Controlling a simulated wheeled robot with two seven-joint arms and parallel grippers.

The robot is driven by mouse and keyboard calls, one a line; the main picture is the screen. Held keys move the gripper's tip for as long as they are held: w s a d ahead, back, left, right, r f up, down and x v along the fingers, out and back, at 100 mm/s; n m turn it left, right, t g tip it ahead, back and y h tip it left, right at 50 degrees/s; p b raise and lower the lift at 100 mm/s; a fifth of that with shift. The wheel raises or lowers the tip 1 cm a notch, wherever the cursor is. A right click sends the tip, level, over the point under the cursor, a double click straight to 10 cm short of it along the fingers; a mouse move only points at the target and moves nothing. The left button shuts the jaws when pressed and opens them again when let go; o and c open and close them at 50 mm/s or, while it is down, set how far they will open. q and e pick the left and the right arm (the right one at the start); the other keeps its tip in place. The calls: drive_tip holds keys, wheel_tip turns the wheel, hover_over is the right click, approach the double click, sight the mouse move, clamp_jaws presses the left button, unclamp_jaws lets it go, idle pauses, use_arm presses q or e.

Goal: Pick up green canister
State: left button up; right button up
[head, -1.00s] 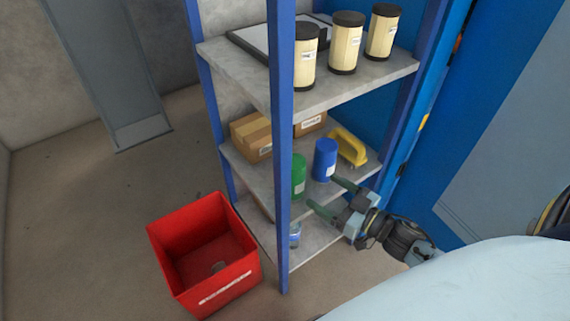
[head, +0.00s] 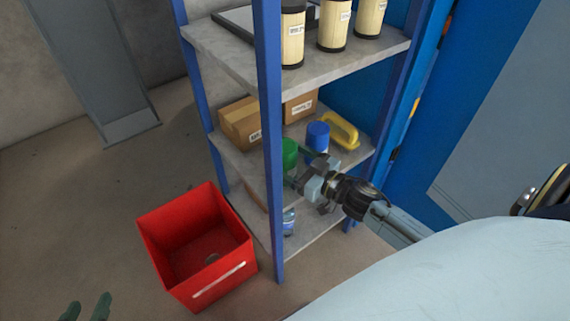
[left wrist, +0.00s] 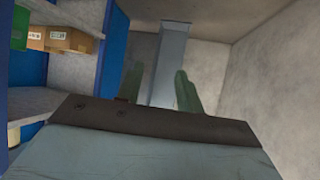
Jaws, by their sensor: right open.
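The green canister (head: 289,150) stands on the middle shelf, partly behind the front blue post. A green shape at the left edge of the left wrist view (left wrist: 18,28) looks like the same canister. My right gripper (head: 293,165) is open at the canister's near side, one finger by the gap towards the blue canister (head: 318,136). I cannot tell whether the fingers touch or surround it. My left gripper (head: 86,310) is open and empty, low at the left, away from the shelf; its spread fingers also show in the left wrist view (left wrist: 159,90).
The blue post (head: 268,130) stands close left of the right gripper. Cardboard boxes (head: 240,122) and a yellow handled tool (head: 341,130) share the shelf. Cream canisters (head: 334,25) stand above, a bottle (head: 289,221) below. A red bin (head: 185,225) sits on the floor.

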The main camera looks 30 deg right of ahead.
drive_tip(key=x, duration=0.1)
drive_tip(key=b+x, duration=0.1)
drive_tip(key=x, duration=0.1)
drive_tip(key=shift+w+f, duration=0.25)
drive_tip(key=shift+f, duration=0.05)
use_arm(q)
wheel_tip(320, 180, up, 7)
drive_tip(key=w+d+t+h, duration=0.2)
drive_tip(key=w+t, duration=0.1)
drive_tip(key=t, duration=0.2)
drive_tip(key=shift+d+b, duration=0.15)
drive_tip(key=shift+b, duration=0.15)
use_arm(e)
drive_tip(key=shift+w+a, duration=0.15)
drive_tip(key=shift+w, duration=0.15)
drive_tip(key=c, duration=1.2)
drive_tip(key=shift+r, duration=0.1)
drive_tip(key=shift+c, duration=0.8)
drive_tip(key=shift+r, duration=0.1)
